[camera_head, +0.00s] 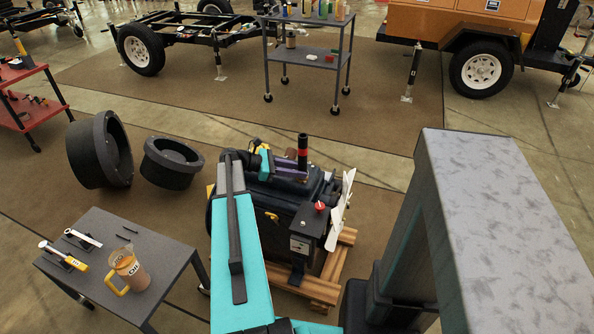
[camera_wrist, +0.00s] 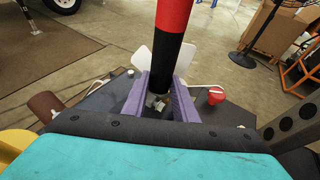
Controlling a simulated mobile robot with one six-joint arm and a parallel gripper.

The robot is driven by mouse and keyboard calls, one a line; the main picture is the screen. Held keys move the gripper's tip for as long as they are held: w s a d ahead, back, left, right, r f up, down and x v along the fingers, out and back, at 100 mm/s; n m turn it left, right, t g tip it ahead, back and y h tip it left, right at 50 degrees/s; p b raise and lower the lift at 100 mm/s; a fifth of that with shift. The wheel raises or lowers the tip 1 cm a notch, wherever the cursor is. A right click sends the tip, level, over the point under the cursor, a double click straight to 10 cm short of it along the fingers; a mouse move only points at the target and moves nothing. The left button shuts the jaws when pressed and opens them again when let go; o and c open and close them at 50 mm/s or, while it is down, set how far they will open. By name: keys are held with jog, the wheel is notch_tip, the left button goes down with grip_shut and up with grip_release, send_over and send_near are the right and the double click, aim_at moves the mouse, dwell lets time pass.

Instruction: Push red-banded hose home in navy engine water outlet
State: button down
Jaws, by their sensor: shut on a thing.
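The hose (camera_head: 303,146) is a black upright tube with a red band, above the top of the navy engine (camera_head: 280,207) in the head view. In the wrist view the hose (camera_wrist: 169,45) rises between my purple fingers, its red part at the top of the picture. My gripper (camera_head: 298,166) is shut on the hose's black lower part; its fingers (camera_wrist: 162,88) lie on either side of it. A small metallic part shows below the hose between the fingers. The water outlet and the hose's lower end are hidden, so I cannot tell how far in it sits.
The engine stands on a wooden pallet (camera_head: 318,289), with a white fan (camera_head: 341,211) on its right side. A red knob (camera_wrist: 216,95) is right of my fingers.

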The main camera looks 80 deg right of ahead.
jog(key=shift+a+f+p, duration=0.1)
jog(key=shift+f+p, duration=0.25)
jog(key=shift+f, duration=0.05)
dwell(0.4)
jog(key=c, duration=1.4)
grip_release()
jog(key=shift+o, duration=0.2)
jog(key=shift+w, duration=0.1)
jog(key=shift+w+r, duration=0.2)
jog(key=shift+w, duration=0.2)
jog(key=v, duration=1.3)
jog(key=shift+s+r, duration=0.15)
jog(key=shift+r, duration=0.2)
jog(key=shift+a, duration=0.15)
